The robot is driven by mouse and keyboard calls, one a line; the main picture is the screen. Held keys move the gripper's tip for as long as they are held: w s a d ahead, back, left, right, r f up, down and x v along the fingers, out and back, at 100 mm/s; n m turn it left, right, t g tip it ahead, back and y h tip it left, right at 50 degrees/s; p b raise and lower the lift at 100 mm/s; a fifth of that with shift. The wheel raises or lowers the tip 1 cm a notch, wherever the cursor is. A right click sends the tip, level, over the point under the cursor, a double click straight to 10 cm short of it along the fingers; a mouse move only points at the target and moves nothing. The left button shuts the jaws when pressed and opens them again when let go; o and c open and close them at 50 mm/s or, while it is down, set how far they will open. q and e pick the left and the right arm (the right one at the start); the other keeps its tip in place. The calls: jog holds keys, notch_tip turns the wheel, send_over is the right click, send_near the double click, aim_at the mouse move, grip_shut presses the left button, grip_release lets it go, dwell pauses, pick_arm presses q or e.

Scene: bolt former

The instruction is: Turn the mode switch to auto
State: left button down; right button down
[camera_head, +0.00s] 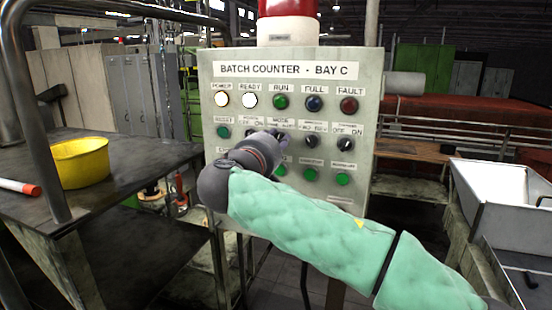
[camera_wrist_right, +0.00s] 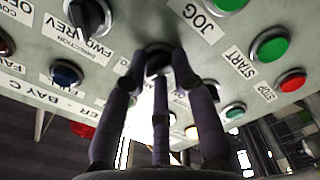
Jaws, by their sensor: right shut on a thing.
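The control panel (camera_head: 232,72) headed "BATCH COUNTER - BAY C" faces me. Its mode switch (camera_wrist_right: 157,53) is a dark knob in the middle of the switch row. My right gripper (camera_head: 279,139) reaches the panel at the MODE label and mostly covers the knob in the head view. In the right wrist view, the dark fingers (camera_wrist_right: 159,68) are closed around the knob. I cannot tell which position its pointer shows. My left gripper is not in view.
The direction switch (camera_head: 312,142) and an off/on switch (camera_head: 345,144) sit right of the mode switch. Green buttons (camera_head: 311,174) lie just below. A table with a yellow bowl (camera_head: 78,162) stands left; a white tray (camera_head: 500,190) stands right.

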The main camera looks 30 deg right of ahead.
jog(key=shift+m+b, duration=1.1)
jog(key=shift+b, duration=0.05)
jog(key=c, duration=1)
grip_release()
jog(key=v, duration=1.2)
